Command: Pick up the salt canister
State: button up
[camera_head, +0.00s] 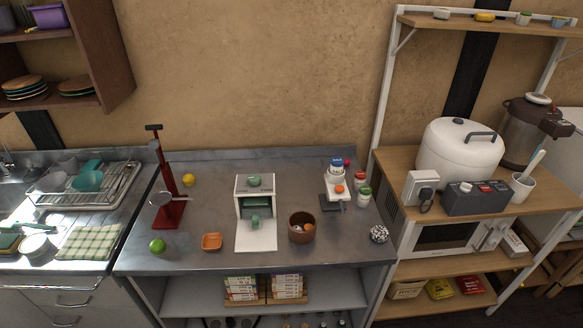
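I cannot read any label, so I cannot tell for certain which container is the salt canister. A small white canister with a blue top (336,164) stands upright at the back right of the metal counter, behind a small white device. Beside it to the right are small shakers, one with a red lid (364,179) and one with a green lid and white body (363,197). My gripper does not show in this view.
The metal counter (210,262) also holds a red stand (170,190), a white machine (255,225), a brown bowl (301,228), an orange dish (211,242), a green fruit (157,246) and a speckled ball (379,234). A wooden shelf unit (395,157) stands to the right.

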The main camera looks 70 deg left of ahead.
aim_at(336, 163)
jog(key=u, duration=2.1)
jog(key=i+u, duration=0.2)
jog(key=i, duration=0.6)
jog(key=i+l+u, duration=0.15)
jog(key=i, duration=0.65)
